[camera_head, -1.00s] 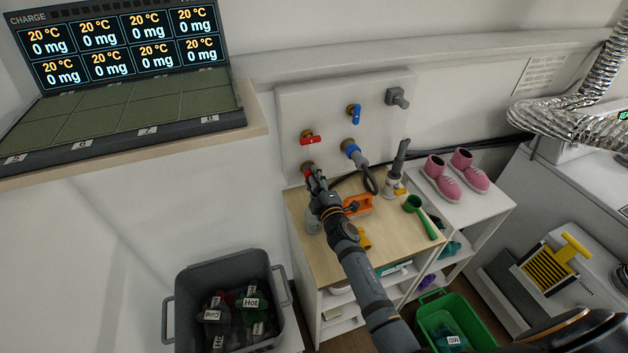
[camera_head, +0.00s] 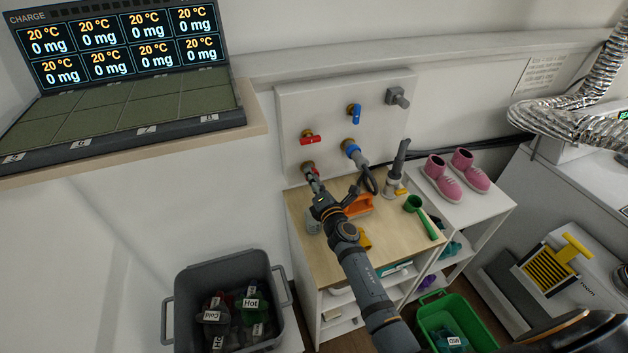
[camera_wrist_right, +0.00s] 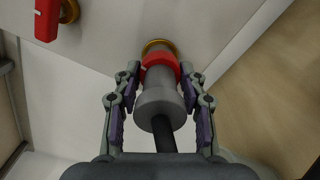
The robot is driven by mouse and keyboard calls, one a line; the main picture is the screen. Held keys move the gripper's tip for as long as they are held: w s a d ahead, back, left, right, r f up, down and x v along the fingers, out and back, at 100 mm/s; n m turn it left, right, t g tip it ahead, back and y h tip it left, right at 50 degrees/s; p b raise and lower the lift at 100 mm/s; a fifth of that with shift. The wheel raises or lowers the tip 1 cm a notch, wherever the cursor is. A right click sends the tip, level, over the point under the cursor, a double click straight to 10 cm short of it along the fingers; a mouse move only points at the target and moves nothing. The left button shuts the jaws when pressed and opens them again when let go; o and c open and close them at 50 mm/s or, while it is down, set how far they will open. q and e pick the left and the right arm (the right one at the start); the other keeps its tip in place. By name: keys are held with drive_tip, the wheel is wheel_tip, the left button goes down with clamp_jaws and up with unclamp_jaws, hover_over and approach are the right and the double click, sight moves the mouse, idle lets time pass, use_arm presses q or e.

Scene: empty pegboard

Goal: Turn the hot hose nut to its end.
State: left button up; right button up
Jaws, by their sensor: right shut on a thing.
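The hot hose nut, a red collar (camera_wrist_right: 160,62) on a grey hose end, sits on the brass outlet at the lower left of the wall board; in the head view it shows (camera_head: 311,172) below the red valve handle (camera_head: 312,140). My right gripper (camera_wrist_right: 160,80) has one finger on each side of the hose end and is shut on it; the exact contact is hard to make out. In the head view my right gripper (camera_head: 335,195) is just below the nut. A black hose (camera_wrist_right: 164,135) runs from the grey end toward my palm. My left gripper is not in view.
A blue valve handle (camera_head: 355,112) and a blue-collared hose (camera_head: 352,150) are to the right on the board. An orange item (camera_head: 358,205) and a green scoop (camera_head: 420,212) lie on the wooden tabletop (camera_head: 305,255). A grey bin (camera_head: 190,300) stands below left.

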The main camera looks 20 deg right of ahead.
drive_tip(key=shift+f+n, duration=0.1)
drive_tip(key=shift+n, duration=0.5)
drive_tip(key=o, duration=1.2)
drive_tip(key=shift+c, duration=0.2)
drive_tip(key=s, duration=1.2)
drive_tip(key=shift+d, duration=0.2)
